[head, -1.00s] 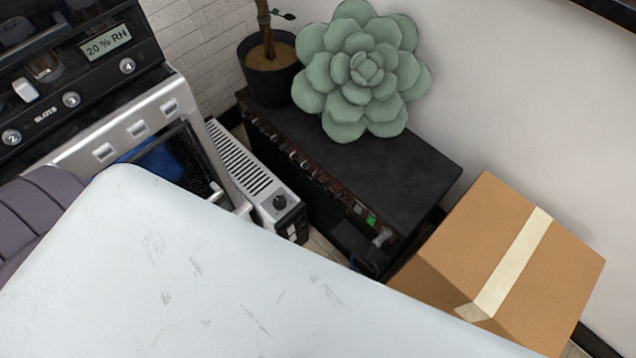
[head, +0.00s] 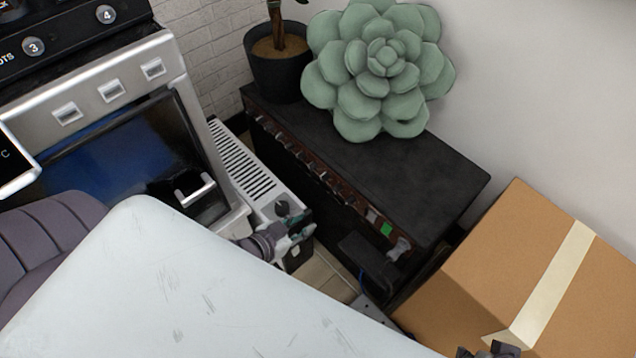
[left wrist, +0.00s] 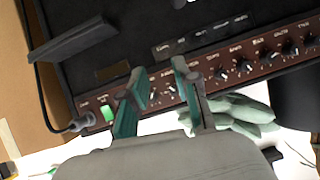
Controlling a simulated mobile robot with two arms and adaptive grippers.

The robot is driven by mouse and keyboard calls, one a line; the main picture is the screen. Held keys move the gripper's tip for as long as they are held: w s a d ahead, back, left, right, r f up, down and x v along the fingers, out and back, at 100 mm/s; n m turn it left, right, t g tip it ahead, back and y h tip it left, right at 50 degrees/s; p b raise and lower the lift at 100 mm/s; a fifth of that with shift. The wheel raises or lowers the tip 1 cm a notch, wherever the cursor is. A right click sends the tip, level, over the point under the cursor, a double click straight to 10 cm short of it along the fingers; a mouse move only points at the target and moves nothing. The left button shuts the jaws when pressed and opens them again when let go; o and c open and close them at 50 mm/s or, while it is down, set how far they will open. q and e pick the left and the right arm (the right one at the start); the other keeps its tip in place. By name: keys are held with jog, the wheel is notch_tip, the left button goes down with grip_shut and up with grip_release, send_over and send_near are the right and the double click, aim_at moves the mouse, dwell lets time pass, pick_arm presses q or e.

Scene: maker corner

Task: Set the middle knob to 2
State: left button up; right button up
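A black amplifier (head: 400,165) has a reddish-brown front panel with a row of small knobs. In the left wrist view the panel (left wrist: 205,85) runs across the picture, with several dark, white-marked knobs (left wrist: 243,67) and a lit green switch (left wrist: 107,112). The whole row does not show, and I cannot read the scale numbers or tell which knob is the middle one. My left gripper (head: 295,232) is in front of the panel. In the left wrist view (left wrist: 159,72) its teal-padded fingers are apart and empty, partly covering the panel.
A white heater (head: 245,170) with a dark knob stands left of the amplifier, beside a silver-fronted machine (head: 95,105). A cushion-like succulent (head: 380,70) and a potted plant (head: 275,70) are on the amplifier. A cardboard box (head: 500,270) stands right. A pale scuffed surface (head: 170,280) fills the foreground.

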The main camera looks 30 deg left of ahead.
aim_at(322, 179)
pick_arm(q)
jog(key=a+r+m+t+h, duration=0.2)
jog(key=a+t+h, duration=0.1)
jog(key=a+t, duration=0.25)
jog(key=shift+g, duration=0.25)
jog(key=b+x, duration=0.2)
jog(key=x, duration=0.8)
jog(key=shift+w+r, duration=0.15)
jog(key=shift+w, duration=0.05)
jog(key=shift+x, duration=0.8)
grip_shut()
